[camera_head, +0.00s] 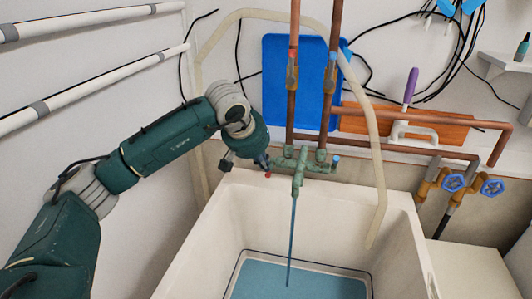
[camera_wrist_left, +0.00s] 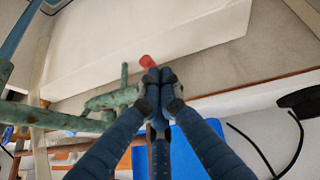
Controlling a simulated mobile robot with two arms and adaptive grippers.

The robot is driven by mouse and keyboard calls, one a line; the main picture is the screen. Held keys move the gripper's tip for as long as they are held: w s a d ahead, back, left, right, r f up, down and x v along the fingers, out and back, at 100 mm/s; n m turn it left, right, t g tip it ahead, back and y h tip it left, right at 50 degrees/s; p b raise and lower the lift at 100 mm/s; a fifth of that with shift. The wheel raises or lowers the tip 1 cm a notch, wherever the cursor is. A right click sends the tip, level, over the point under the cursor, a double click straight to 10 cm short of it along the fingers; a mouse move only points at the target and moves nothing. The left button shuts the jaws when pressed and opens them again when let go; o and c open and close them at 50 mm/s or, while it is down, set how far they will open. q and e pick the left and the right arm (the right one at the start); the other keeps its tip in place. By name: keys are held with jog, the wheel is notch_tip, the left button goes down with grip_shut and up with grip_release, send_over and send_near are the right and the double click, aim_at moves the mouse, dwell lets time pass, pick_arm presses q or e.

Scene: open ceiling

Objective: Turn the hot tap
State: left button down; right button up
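The green tap (camera_head: 299,180) is mounted at the back of the white sink, and a thin blue-green stream runs from its spout into the sink. Its red-marked hot handle (camera_head: 268,175) is at the left end, and a blue-marked handle (camera_head: 336,160) is at the right. My left gripper (camera_head: 263,163) is right beside the red end. In the left wrist view, the gripper's dark fingertips (camera_wrist_left: 160,76) are together, with nothing visible between them. The red tip (camera_wrist_left: 147,61) shows just past them; I cannot tell whether they touch. My right gripper is out of view.
The sink (camera_head: 190,250) holds blue-green water (camera_head: 300,280). Copper pipes (camera_head: 292,90) rise behind the tap. A beige hose (camera_head: 372,120) hangs over the right side. Two blue valve wheels (camera_head: 453,183) are at the right. White pipes (camera_head: 95,95) run along the left wall.

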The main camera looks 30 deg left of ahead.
pick_arm(q)
jog(key=shift+s+d+f, duration=0.1)
jog(key=shift+s+f, duration=0.05)
jog(key=shift+f, duration=0.05)
dwell(0.5)
jog(key=v, duration=1.2)
